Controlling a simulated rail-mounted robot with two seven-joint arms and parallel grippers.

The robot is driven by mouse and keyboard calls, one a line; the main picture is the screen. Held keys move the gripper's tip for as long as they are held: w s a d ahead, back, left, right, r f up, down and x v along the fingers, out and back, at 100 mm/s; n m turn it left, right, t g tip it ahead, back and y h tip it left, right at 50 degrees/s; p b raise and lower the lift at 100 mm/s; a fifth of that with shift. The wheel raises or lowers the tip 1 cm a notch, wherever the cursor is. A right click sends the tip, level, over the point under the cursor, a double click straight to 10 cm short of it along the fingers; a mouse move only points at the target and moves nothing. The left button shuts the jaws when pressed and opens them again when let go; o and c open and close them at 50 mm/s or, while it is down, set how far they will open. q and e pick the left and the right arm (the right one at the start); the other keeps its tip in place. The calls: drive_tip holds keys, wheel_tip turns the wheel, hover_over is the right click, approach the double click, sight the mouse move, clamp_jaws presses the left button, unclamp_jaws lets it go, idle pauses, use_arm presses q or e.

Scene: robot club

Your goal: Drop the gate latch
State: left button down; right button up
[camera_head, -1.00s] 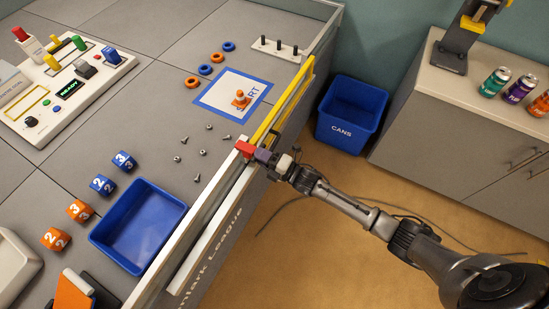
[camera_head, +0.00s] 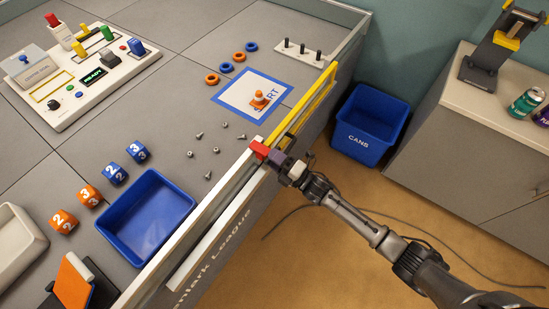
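The gate is a yellow bar (camera_head: 307,103) along the table's right edge, running from the back corner to a small red latch piece (camera_head: 260,149). The latch piece sits at the bar's near end, on the pale rail (camera_head: 215,192). My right gripper (camera_head: 277,160) is at the latch from the right side, close against the red piece. A dark purple block shows at its tip, and I cannot tell whether that is a finger or part of the latch. How far its fingers are apart is hidden. My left gripper is not in view.
A control panel (camera_head: 98,90) stands at upper left. A blue CANS bin (camera_head: 360,145) stands on the floor beyond my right arm.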

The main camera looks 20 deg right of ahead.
drive_tip(key=shift+o, duration=0.2)
drive_tip(key=shift+s+d, duration=0.1)
drive_tip(key=shift+s, duration=0.05)
drive_tip(key=p+v, duration=0.1)
drive_tip(key=v, duration=1.2)
drive_tip(key=shift+s+d, duration=0.15)
drive_tip(key=shift+s, duration=0.1)
